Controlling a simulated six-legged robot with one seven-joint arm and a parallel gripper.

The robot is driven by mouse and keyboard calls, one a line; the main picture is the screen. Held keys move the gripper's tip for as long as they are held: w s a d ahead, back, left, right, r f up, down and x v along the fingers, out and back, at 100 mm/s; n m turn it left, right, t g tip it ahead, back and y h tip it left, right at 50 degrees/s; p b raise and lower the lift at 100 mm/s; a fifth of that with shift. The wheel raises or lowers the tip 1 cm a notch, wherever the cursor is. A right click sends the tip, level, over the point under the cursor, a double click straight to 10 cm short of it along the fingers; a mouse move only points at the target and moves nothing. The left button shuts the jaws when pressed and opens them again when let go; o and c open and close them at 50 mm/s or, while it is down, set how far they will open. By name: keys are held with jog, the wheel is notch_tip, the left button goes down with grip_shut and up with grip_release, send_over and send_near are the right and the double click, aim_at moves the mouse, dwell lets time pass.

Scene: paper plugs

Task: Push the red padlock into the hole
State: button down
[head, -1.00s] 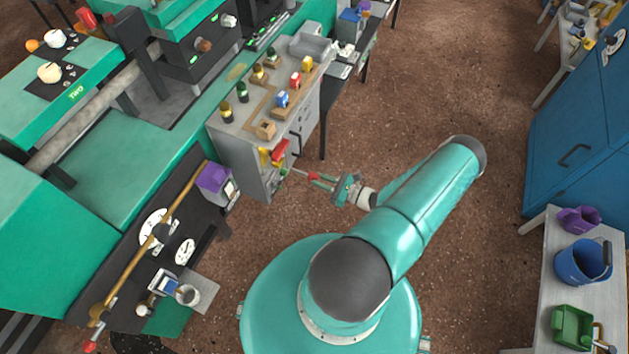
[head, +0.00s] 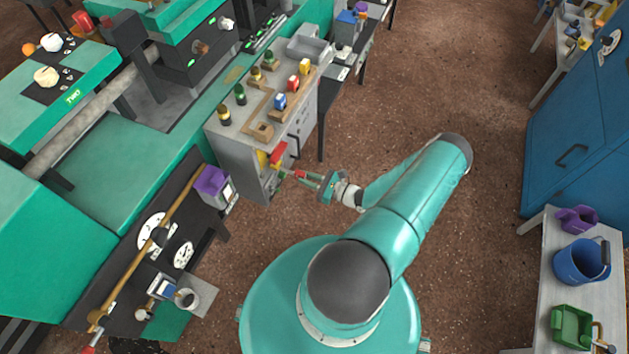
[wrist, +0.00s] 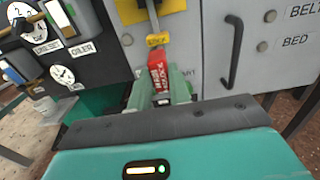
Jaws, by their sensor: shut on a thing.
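My gripper (head: 303,176) is shut on the red padlock (wrist: 158,71), which has white lettering on its face in the wrist view. The padlock also shows small at the fingertips in the head view (head: 300,174). It is held at the lower front of the grey cabinet (head: 255,165). The hole itself cannot be made out. I cannot tell whether the padlock's far end touches the yellow tab.
A black door handle (wrist: 232,52) stands out to the right of the padlock. A dark panel with dials (wrist: 62,75) and a purple-topped box (head: 211,182) are to the left. Several coloured plugs stand on the cabinet top. The brown floor right of my arm is clear.

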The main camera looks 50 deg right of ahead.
aim_at(295, 174)
jog(key=shift+w+a, duration=0.2)
jog(key=shift+w, duration=0.35)
jog(key=shift+x, duration=2)
dwell(1.0)
jog(key=c, duration=1.2)
grip_release()
jog(key=v, duration=1.3)
jog(key=shift+s+d, duration=0.2)
jog(key=shift+s, duration=0.1)
